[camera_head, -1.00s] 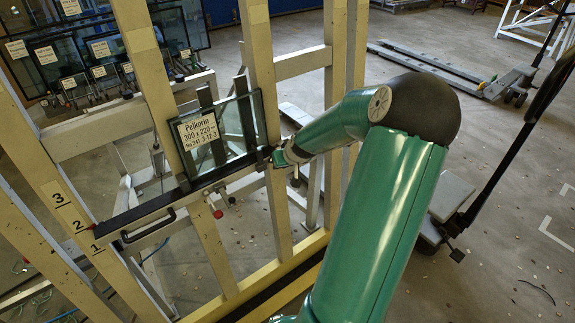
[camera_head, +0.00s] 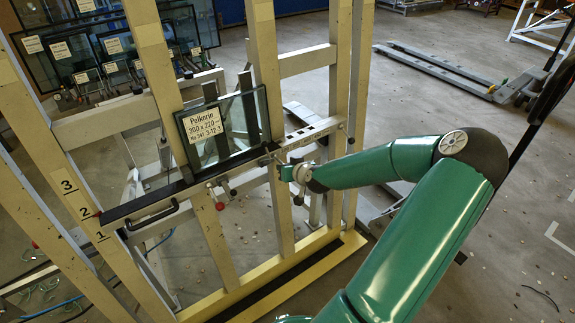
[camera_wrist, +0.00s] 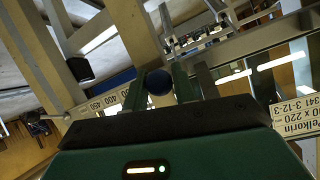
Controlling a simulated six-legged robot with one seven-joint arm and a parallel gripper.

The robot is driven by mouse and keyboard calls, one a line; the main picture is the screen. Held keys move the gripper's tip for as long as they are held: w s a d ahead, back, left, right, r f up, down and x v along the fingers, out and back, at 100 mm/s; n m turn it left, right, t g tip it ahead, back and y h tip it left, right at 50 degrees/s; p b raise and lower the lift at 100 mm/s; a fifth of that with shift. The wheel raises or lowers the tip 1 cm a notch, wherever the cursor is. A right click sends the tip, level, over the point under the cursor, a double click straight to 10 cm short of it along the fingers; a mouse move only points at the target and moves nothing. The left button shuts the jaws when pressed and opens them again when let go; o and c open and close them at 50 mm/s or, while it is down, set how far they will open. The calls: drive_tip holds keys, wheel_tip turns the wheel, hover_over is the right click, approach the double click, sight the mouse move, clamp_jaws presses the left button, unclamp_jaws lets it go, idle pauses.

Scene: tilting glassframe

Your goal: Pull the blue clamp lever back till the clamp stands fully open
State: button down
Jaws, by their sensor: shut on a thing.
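My gripper (camera_head: 286,172) is at the rail of the leaning yellow frame, just right of the glass pane (camera_head: 220,128). In the wrist view its two fingers (camera_wrist: 159,86) are shut on the round blue knob of the clamp lever (camera_wrist: 159,81). The knob sits between the fingertips. In the head view a small dark clamp part (camera_head: 270,152) shows at the pane's lower right corner. The knob is hidden there by my gripper, and the lever's exact angle cannot be told.
The frame's yellow posts (camera_head: 265,75) stand close around my gripper. A scale strip (camera_head: 314,131) lies along the rail to the right. A black handle (camera_head: 152,216) and a red knob (camera_head: 220,206) sit to the left. A pallet truck (camera_head: 450,72) stands behind.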

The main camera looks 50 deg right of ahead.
wheel_tip(320, 180, down, 2)
drive_tip(key=t, duration=0.3)
drive_tip(key=shift+f+h, duration=0.25)
drive_tip(key=shift+h, duration=0.05)
drive_tip(key=shift+w+d+f+t+h, duration=0.1)
drive_tip(key=shift+w+f+t+h, duration=0.25)
drive_tip(key=shift+f+t, duration=0.45)
drive_tip(key=shift+r+t, duration=0.2)
drive_tip(key=shift+t, duration=0.1)
drive_tip(key=c, duration=1.2)
unclamp_jaws()
drive_tip(key=shift+w, duration=0.1)
drive_tip(key=shift+o, duration=0.2)
drive_tip(key=shift+a, duration=0.2)
